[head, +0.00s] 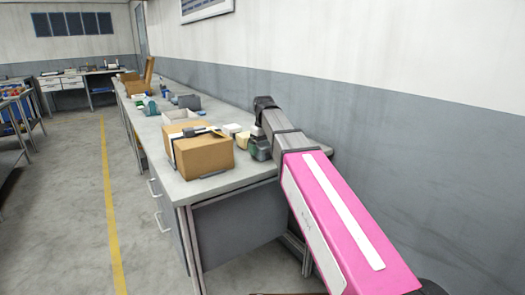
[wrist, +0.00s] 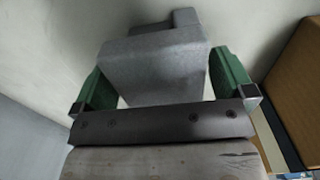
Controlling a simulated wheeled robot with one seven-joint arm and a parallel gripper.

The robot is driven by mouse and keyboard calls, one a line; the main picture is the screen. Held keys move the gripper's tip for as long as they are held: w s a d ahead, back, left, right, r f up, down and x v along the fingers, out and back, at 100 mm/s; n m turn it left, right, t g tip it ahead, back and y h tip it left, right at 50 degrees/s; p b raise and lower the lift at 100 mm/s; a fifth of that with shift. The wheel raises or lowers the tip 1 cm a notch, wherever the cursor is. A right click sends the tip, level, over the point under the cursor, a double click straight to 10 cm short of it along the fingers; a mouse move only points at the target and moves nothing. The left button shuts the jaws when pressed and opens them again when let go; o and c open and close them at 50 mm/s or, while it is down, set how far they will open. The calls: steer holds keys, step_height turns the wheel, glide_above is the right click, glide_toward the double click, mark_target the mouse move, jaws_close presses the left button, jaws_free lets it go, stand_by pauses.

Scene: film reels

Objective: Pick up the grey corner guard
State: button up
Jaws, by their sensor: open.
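A grey block-like piece with a stepped far end, which looks like the grey corner guard (wrist: 155,72), is in the middle of the wrist view. My gripper (wrist: 158,60) is open, with one green finger on each side of this piece. Gaps show beside the fingers, and I cannot tell whether either touches it. In the head view my gripper (head: 260,152) is low over the near right end of the bench, close to the wall. The grey piece cannot be made out there; my gripper and arm may hide it.
A cardboard box (head: 206,156) stands on the bench (head: 240,178) just left of my gripper; cardboard also shows in the wrist view (wrist: 305,75). Small pale boxes (head: 232,129) lie behind it. A dark grey item (head: 188,102) and a white tray (head: 180,115) are farther back.

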steer(key=c, duration=0.8)
steer(key=shift+r, duration=0.1)
